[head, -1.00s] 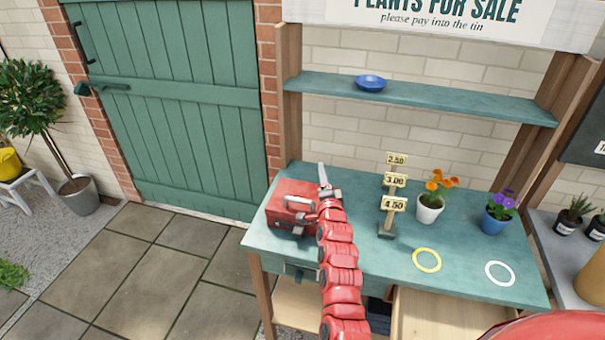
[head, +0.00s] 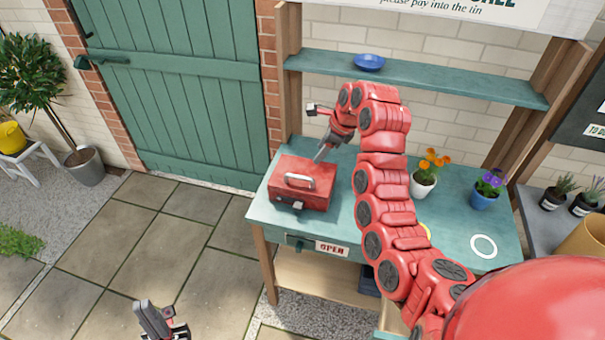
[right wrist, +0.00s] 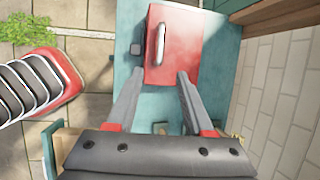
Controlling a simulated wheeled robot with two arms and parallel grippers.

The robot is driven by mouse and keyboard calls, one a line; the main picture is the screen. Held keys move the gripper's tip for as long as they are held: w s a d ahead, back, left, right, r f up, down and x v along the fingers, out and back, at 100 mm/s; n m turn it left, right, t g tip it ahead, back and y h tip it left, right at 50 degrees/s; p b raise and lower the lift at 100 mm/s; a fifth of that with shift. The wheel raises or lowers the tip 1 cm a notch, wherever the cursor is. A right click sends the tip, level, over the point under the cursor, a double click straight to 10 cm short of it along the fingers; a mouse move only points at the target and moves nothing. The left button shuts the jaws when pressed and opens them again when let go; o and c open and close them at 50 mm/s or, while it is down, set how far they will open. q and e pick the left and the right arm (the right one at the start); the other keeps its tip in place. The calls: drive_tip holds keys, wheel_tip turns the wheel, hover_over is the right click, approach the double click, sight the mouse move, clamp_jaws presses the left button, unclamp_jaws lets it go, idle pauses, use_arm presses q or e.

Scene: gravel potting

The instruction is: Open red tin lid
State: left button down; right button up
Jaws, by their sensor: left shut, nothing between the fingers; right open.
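The red tin (head: 302,186) stands on the left part of the teal bench. Its lid looks shut, with a pale handle (head: 299,181) on top and a grey latch (head: 290,204) on the front. My right gripper (head: 321,153) is just behind the tin. In the right wrist view, the tin (right wrist: 180,45) lies past the open fingers of my right gripper (right wrist: 161,76), with nothing held. One fingertip there overlaps the tin's edge; I cannot tell whether it touches. My left gripper (head: 160,326) is shut and empty at the bottom edge, away from the bench.
The teal bench (head: 345,228) is open around the tin's front. My right arm arches over its middle, hiding the price sign. An orange-flowered pot (head: 423,186), a purple-flowered pot (head: 482,200) and a white ring (head: 483,246) are to the right. A shelf (head: 440,84) spans behind.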

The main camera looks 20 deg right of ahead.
sight(303, 178)
drive_tip(key=p+x, duration=0.1)
drive_tip(key=x, duration=1.2)
drive_tip(key=shift+w+a+f, duration=0.1)
drive_tip(key=shift+w+f, duration=0.15)
drive_tip(key=shift+x, duration=1.2)
clamp_jaws()
